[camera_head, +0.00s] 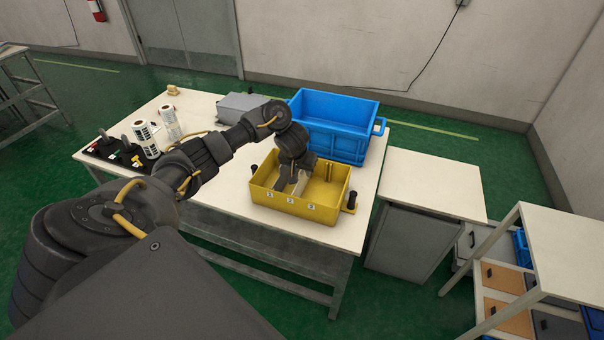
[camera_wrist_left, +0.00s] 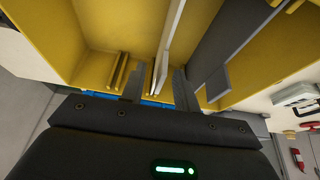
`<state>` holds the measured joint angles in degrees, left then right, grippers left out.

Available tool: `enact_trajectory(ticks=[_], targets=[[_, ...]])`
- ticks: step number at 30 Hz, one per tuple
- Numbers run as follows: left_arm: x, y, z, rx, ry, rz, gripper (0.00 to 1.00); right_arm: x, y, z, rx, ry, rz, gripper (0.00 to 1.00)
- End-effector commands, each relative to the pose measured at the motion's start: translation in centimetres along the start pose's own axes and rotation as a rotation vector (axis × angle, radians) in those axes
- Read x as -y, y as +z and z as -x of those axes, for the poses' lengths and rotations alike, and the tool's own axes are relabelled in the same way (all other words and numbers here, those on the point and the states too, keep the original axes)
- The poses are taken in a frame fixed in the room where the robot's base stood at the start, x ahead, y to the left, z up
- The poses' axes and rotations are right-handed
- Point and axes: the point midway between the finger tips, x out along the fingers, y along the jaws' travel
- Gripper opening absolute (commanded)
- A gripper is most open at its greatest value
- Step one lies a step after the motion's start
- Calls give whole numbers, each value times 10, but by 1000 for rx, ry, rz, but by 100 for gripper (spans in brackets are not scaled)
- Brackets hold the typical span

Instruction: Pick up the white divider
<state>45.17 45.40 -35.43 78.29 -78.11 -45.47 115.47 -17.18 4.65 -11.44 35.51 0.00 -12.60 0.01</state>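The white divider (camera_wrist_left: 170,45) stands on edge inside the yellow box (camera_head: 322,214). In the head view the white divider (camera_head: 301,184) shows only in part beside my gripper. My left gripper (camera_head: 291,187) reaches down into the box from above. In the left wrist view the two fingers of my left gripper (camera_wrist_left: 156,82) are apart, with the white divider's near end between them. Gaps show on both sides, so the fingers do not appear closed on it. A dark grey divider (camera_wrist_left: 232,35) stands to the right of the white one. My right gripper is not in view.
A blue crate (camera_head: 334,139) stands just behind the yellow box. A grey box (camera_head: 240,106), label rolls (camera_head: 147,139) and a black tray (camera_head: 107,150) are on the white table (camera_head: 210,166). A cabinet (camera_head: 432,185) stands to the right.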

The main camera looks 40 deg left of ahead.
Motion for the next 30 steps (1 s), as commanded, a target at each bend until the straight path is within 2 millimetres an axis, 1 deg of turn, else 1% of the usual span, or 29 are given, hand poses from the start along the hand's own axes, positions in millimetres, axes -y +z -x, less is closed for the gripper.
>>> enact_trajectory(ticks=[3,10,23,26,30], targets=[[0,0,0,0,0,0,30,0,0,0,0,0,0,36],[0,0,0,0,0,0,0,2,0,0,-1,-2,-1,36],[0,0,1,0,1,0,0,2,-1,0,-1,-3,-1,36],[0,-2,4,-1,1,-1,0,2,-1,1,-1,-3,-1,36],[-1,-6,14,-2,2,-1,0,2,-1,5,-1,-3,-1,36]])
